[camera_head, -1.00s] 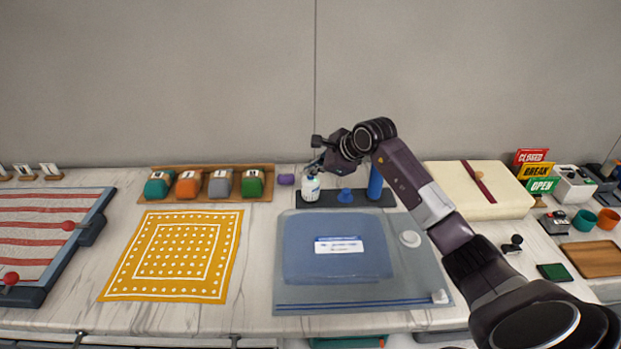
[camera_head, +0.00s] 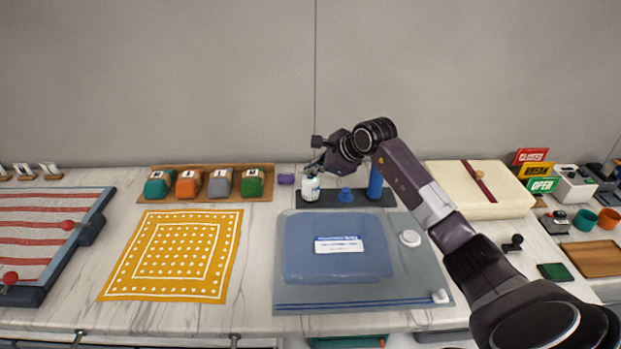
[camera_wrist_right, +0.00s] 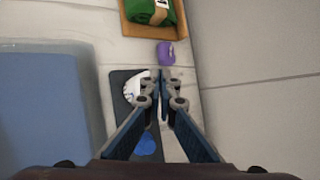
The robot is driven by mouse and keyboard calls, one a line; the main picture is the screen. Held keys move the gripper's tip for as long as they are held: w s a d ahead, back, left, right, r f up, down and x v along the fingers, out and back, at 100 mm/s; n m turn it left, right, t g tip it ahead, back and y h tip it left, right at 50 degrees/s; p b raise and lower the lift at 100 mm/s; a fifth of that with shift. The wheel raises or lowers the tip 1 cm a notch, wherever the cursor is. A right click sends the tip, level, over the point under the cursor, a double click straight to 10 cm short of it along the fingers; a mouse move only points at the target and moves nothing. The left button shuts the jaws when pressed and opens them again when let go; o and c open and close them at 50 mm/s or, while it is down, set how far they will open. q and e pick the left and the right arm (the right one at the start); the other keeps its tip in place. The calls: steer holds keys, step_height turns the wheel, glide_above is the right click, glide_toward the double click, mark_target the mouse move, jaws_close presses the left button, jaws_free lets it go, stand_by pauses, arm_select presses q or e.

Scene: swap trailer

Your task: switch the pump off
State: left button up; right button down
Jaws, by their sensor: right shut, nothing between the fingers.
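No part is plainly marked as the pump, and I cannot tell which thing it is. A dark tray (camera_head: 330,200) at the back of the counter holds a white bottle (camera_head: 311,189), a low blue piece (camera_head: 346,195) and an upright blue cylinder (camera_head: 375,182). My right gripper (camera_head: 315,168) is just above the white bottle. In the right wrist view, my right gripper (camera_wrist_right: 161,80) is shut and empty, and its fingers partly cover the white bottle (camera_wrist_right: 131,90). I cannot tell whether they touch it. My left gripper is not in view.
A blue bag (camera_head: 300,262) lies on a grey mat (camera_head: 420,290) in front of the tray. A purple item (camera_head: 286,180) and a wooden rack (camera_head: 262,192) of coloured blocks stand left. A cream box (camera_head: 505,195) is right. A small grey unit (camera_head: 555,222) stands farther right.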

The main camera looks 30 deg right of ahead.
mark_target(311, 181)
steer(key=shift+f, duration=0.3)
steer(key=shift+f+b, duration=0.2)
steer(key=shift+b, duration=0.15)
steer(key=shift+r, duration=0.15)
steer(key=shift+r+p, duration=0.3)
steer(key=shift+r, duration=0.25)
stand_by(0.3)
step_height(311, 181, up, 6)
steer(key=p, duration=0.3)
steer(key=shift+f, duration=0.15)
stand_by(0.5)
